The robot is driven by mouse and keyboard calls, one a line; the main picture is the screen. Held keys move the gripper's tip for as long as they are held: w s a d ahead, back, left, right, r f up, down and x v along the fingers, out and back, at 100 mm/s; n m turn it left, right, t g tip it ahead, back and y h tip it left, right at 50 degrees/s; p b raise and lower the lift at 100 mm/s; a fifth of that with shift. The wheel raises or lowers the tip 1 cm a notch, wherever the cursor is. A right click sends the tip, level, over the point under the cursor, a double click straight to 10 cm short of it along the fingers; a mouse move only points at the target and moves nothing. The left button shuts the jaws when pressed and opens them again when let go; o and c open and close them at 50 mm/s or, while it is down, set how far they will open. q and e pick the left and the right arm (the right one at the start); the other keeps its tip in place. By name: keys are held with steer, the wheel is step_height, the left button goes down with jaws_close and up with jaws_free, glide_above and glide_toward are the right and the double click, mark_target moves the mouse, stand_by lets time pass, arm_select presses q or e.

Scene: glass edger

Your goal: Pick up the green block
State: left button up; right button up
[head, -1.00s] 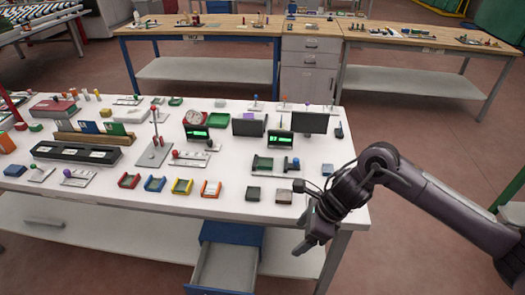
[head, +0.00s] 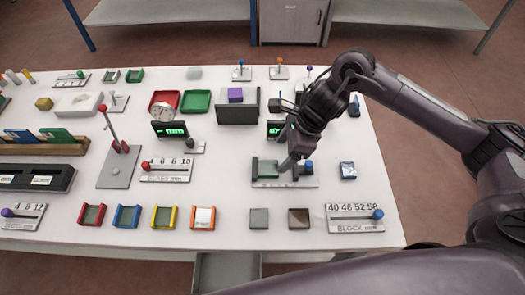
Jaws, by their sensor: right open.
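My left gripper is not in view.
A grey block (head: 259,218), a brown block (head: 299,218) and a slider scale (head: 354,218) lie in front.

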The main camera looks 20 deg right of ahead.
mark_target(269, 167)
steer(key=p+x, duration=0.1)
steer(key=x, duration=0.1)
steer(key=shift+s+a+f, duration=0.15)
steer(key=shift+a+f, duration=0.1)
steer(key=p+x, duration=0.1)
steer(key=x, duration=0.1)
steer(key=p+x, duration=0.1)
steer(key=x, duration=0.1)
steer(key=shift+w+a+f, duration=0.1)
steer(key=shift+w+f, duration=0.1)
steer(key=shift+w, duration=0.05)
steer(key=shift+f, duration=0.2)
steer(key=c, duration=0.7)
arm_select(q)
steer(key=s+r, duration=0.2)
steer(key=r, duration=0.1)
arm_select(e)
steer(key=c, duration=0.4)
